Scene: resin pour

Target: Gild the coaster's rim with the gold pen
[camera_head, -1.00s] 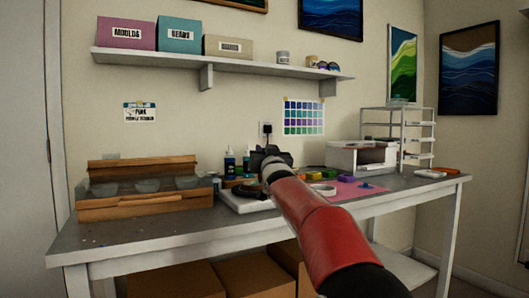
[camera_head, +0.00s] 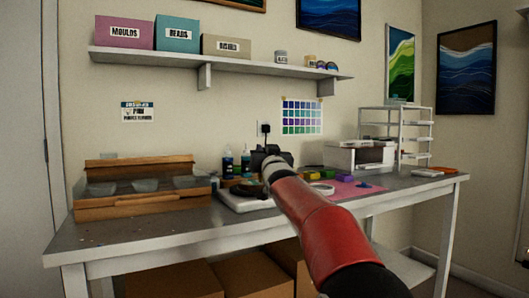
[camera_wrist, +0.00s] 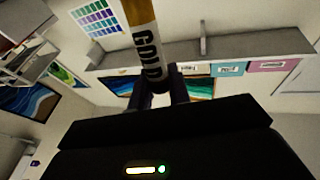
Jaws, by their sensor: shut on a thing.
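My gripper (camera_wrist: 165,85) is shut on the gold pen (camera_wrist: 143,40), a whitish barrel with a gold-coloured part and the dark lettering GOLD, in the wrist view. The pen's tip is out of that frame. In the head view my gripper (camera_head: 266,157) is a dark shape over the back middle of the workbench, and the pen cannot be made out there. A dark round thing on a white base (camera_head: 240,204) sits just below and left of my gripper, partly behind my arm. I cannot tell whether it is the coaster.
A wooden box (camera_head: 140,208) with grey cups stands on the workbench (camera_head: 150,236) at left. Bottles (camera_head: 228,164) stand behind the white base. A pink mat (camera_head: 345,190) with small items and a white machine (camera_head: 360,157) lie right. A shelf (camera_head: 150,56) hangs above.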

